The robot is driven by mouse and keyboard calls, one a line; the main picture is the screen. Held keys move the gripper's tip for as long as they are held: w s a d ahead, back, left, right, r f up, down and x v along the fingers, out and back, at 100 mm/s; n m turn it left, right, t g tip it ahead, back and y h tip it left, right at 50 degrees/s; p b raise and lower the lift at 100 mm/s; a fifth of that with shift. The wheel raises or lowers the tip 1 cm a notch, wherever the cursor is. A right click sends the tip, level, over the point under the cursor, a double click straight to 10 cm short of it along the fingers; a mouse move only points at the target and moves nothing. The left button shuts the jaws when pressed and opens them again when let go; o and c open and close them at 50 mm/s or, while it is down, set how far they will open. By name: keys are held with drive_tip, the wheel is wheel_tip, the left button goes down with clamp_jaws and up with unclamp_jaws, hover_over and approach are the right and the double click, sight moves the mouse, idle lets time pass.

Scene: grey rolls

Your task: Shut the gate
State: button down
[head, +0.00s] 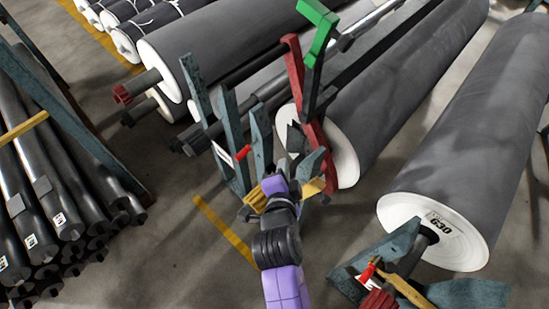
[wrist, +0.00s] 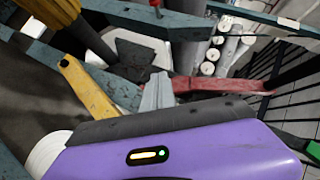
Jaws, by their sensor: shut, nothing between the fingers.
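A long red bar (head: 309,100) stands tilted at the end of a grey roll, beside a dark bar with a bright green bent end (head: 318,28). They look like the gate, but I cannot tell for sure. The red bar also shows in the wrist view (wrist: 215,86), and a green piece (wrist: 295,143) shows at its right edge. My gripper (head: 295,138) is shut and empty, close to the lower part of the red bar in the head view. In the wrist view its grey fingertips (wrist: 157,90) point at the red bar's left end. I cannot tell whether they touch.
Blue-grey steel uprights (head: 230,120) and a yellow bar (wrist: 88,85) stand close around my gripper. Large grey rolls (head: 425,130) lie behind and right, with another stand (head: 465,293) at lower right. Dark rods (head: 50,190) are stacked left. Bare floor (head: 180,250) lies between.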

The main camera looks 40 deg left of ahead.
drive_tip(key=shift+w+a+f, duration=0.3)
drive_tip(key=shift+a+f, duration=0.2)
drive_tip(key=shift+a, duration=0.2)
drive_tip(key=shift+w+a+f, duration=0.25)
drive_tip(key=shift+a+f, duration=0.3)
drive_tip(key=shift+a, duration=0.15)
drive_tip(key=shift+w+a+f, duration=0.3)
drive_tip(key=shift+a+f, duration=0.2)
drive_tip(key=shift+a, duration=0.2)
